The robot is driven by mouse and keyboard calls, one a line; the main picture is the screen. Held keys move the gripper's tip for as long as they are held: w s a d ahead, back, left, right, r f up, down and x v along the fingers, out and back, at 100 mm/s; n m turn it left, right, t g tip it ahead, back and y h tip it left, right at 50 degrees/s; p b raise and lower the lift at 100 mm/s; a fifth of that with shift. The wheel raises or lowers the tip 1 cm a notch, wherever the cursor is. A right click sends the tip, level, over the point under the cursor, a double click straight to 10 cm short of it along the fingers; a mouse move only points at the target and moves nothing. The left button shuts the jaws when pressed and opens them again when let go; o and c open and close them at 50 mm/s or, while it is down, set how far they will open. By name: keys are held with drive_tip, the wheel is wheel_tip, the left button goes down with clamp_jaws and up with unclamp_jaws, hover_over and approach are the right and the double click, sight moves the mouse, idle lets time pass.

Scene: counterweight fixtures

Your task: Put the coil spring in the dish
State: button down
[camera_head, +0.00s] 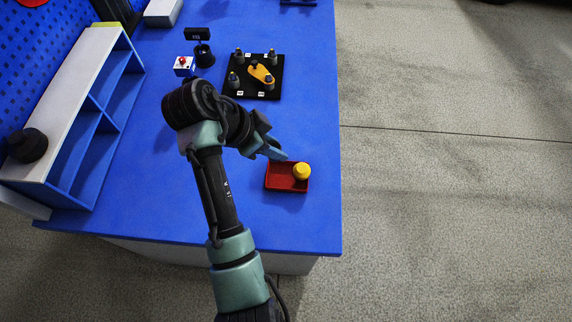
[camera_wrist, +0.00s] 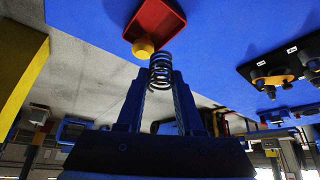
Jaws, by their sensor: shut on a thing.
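The coil spring (camera_wrist: 161,70) is dark metal and sits between the fingertips of my gripper (camera_wrist: 162,77) in the wrist view. My gripper is shut on it. In the head view my gripper (camera_head: 278,154) is just above the far edge of the dish, and I cannot make out the spring there. The dish is a red rectangular tray (camera_head: 279,178) near the table's right edge. It also shows in the wrist view (camera_wrist: 157,20), beyond the spring. A yellow round piece (camera_head: 301,171) is at the dish's right side; it shows in the wrist view too (camera_wrist: 143,47).
A black board (camera_head: 236,92) with several pegs and an orange lever (camera_head: 261,73) lies behind the dish. A shelf unit (camera_head: 75,90) lines the left. Blue table around the dish is clear.

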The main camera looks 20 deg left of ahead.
wheel_tip(320, 180, down, 9)
drive_tip(key=shift+s+r, duration=0.1)
idle(0.3)
drive_tip(key=shift+f, duration=0.25)
drive_tip(key=c, duration=0.8)
unclamp_jaws()
drive_tip(key=shift+c, duration=0.2)
drive_tip(key=v, duration=1.2)
drive_tip(key=shift+r, duration=0.25)
